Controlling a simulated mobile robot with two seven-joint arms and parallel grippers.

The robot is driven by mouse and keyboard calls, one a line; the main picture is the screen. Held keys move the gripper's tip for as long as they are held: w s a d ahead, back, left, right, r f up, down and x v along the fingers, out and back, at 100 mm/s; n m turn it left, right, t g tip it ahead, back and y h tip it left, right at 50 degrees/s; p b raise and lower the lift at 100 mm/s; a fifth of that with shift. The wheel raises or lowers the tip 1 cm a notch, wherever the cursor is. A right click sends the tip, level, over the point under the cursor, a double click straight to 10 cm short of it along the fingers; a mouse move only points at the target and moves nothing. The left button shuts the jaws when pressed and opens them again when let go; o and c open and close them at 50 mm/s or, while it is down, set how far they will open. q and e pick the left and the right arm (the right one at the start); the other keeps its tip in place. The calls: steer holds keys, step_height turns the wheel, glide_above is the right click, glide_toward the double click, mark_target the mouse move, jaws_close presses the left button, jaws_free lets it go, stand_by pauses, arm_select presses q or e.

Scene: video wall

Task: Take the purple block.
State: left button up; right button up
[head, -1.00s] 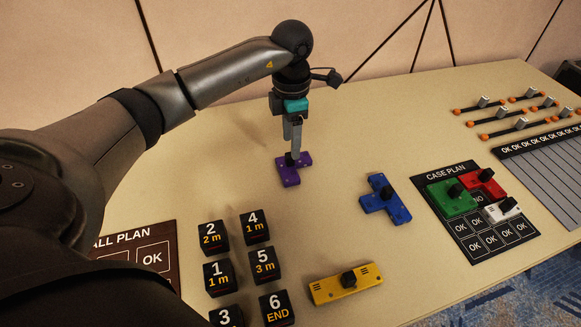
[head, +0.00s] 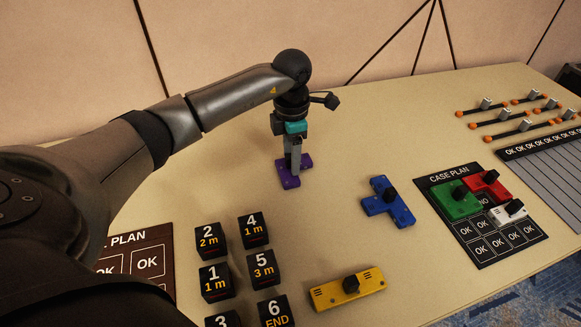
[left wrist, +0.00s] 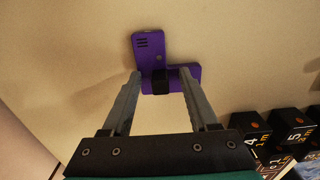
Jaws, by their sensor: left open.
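The purple block (head: 290,180) lies flat on the table, in the middle of the head view. In the left wrist view the purple block (left wrist: 148,47) is L-shaped, with a black knob (left wrist: 160,81) on top. My left gripper (head: 293,168) points down over it. In the left wrist view my left gripper (left wrist: 160,82) is open, with its fingertips on either side of the knob and a gap to it on each side. I cannot tell how high the fingertips are above the block. The right gripper is not in view.
A blue block (head: 388,202) and a yellow block (head: 346,289) lie to the right and front. Several black numbered cubes (head: 211,238) stand at the front. The case plan board (head: 487,247) holds green, red and white blocks. Bare table surrounds the purple block.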

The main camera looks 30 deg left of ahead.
arm_select(q)
steer(key=shift+c, duration=0.2)
jaws_close()
stand_by(1.1)
